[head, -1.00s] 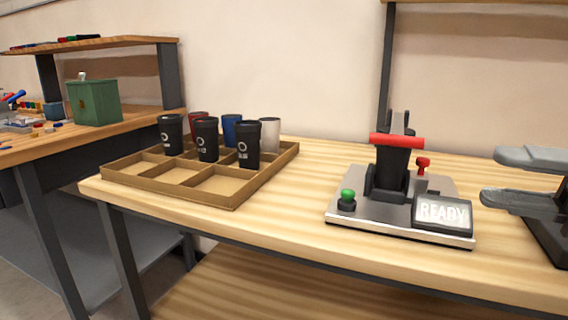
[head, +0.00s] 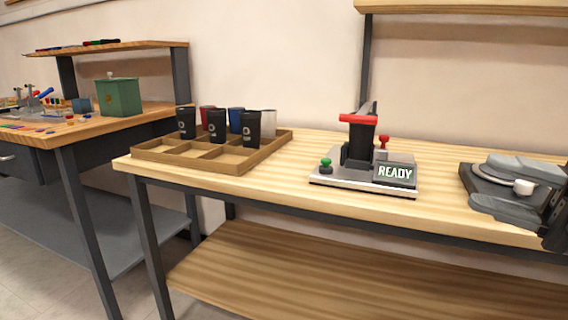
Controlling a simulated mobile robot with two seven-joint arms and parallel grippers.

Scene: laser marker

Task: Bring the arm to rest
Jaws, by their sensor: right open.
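My right gripper (head: 500,188) is at the right edge of the head view, over the right end of the wooden bench (head: 440,210). Its two grey fingers are apart, so it is open. A small white round piece (head: 523,187) shows between the fingers; I cannot tell whether they touch it. A dark flat object (head: 478,184) shows behind the fingers, partly hidden by them. My left gripper is not in view.
The laser marker (head: 345,179), with a red handle and a READY screen (head: 395,174), stands left of the gripper. A divided tray (head: 190,158) with several cups stands further left. A green box (head: 119,97) is on the left bench. Bench between marker and gripper is clear.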

